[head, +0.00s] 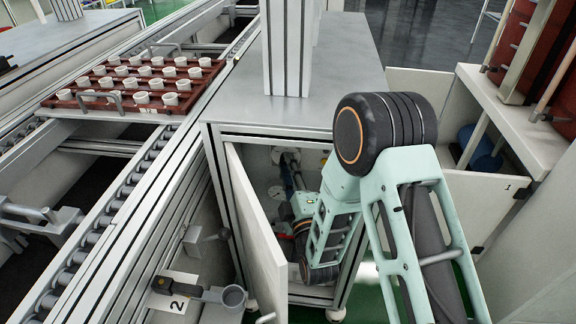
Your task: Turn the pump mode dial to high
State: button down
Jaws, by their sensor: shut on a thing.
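My arm reaches into the open cabinet (368,128) under the grey worktop in the head view. My gripper (287,158) is small in the picture, at the cabinet's pale back wall. It is shut on what looks like the pump mode dial, at the upper part of that wall. The fingers cover most of the dial, so its pointer and marks cannot be read.
The cabinet door (256,225) stands open left of my arm. A conveyor with rollers (120,215) runs along the left and carries a red tray (62,101) of several white pots. A shelf unit (520,115) stands at right.

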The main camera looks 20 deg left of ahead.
jog(key=m+t, duration=0.1)
jog(key=m, duration=0.2)
jog(key=m+t+h, duration=0.1)
jog(key=m, duration=0.2)
jog(key=m+t, duration=0.1)
jog(key=m, duration=0.2)
jog(key=shift+s+a+f+m+t+h, duration=0.1)
jog(key=shift+a+f+m+t+h, duration=0.2)
jog(key=shift+t+h, duration=0.1)
jog(key=shift+m, duration=0.3)
jog(key=c, duration=1.7)
grip_release()
jog(key=shift+c, duration=0.2)
notch_tip(320, 180, up, 10)
